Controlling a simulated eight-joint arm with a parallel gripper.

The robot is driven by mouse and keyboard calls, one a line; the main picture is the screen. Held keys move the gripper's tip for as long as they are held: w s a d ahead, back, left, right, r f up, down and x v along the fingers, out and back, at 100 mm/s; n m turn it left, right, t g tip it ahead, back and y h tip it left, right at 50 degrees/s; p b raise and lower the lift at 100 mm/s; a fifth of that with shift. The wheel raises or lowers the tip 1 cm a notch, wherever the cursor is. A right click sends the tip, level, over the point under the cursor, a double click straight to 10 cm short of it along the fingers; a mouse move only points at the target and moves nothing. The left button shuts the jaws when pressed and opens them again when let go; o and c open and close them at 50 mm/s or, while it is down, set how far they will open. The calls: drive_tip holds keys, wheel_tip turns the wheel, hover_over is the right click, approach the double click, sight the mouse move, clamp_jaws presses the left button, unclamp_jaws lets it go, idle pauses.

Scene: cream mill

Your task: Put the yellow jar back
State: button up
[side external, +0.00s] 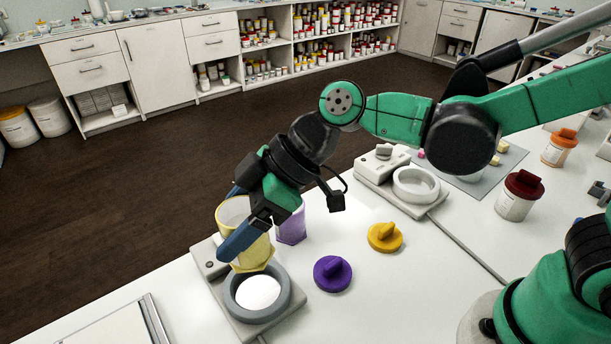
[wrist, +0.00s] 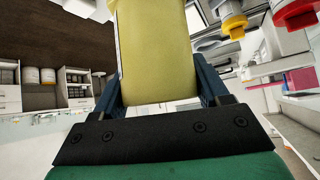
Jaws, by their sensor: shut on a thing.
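My gripper (side external: 240,218) is shut on the yellow jar (side external: 237,212), with one finger on each side of it. In the side external view the jar looks open at the top and slightly tilted. It appears just over or at the back of the grey ring holder (side external: 285,300); I cannot tell whether it touches. In the wrist view the yellow jar (wrist: 157,55) fills the space between the fingers. A yellow lid (side external: 385,237) with a raised grip lies on the white table to the right.
A purple jar (side external: 292,228) stands behind my gripper, and a purple lid (side external: 332,273) lies right of the ring holder. A second device with a white ring (side external: 416,186) stands further back. A dark-red-lidded jar (side external: 518,197) and an orange-lidded jar (side external: 559,148) stand at right.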

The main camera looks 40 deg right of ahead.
wheel_tip(320, 180, up, 10)
drive_tip(key=w+d+f+m+t, duration=0.1)
drive_tip(key=w+d, duration=0.3)
drive_tip(key=d, duration=0.7)
drive_tip(key=w+d+t, duration=0.1)
drive_tip(key=w+d, duration=0.2)
drive_tip(key=d, duration=0.9)
wheel_tip(320, 180, down, 16)
drive_tip(key=shift+r, duration=0.1)
drive_tip(key=shift+f, duration=2)
drive_tip(key=shift+f, duration=0.2)
drive_tip(key=o, duration=1.4)
drive_tip(key=shift+o, duration=0.2)
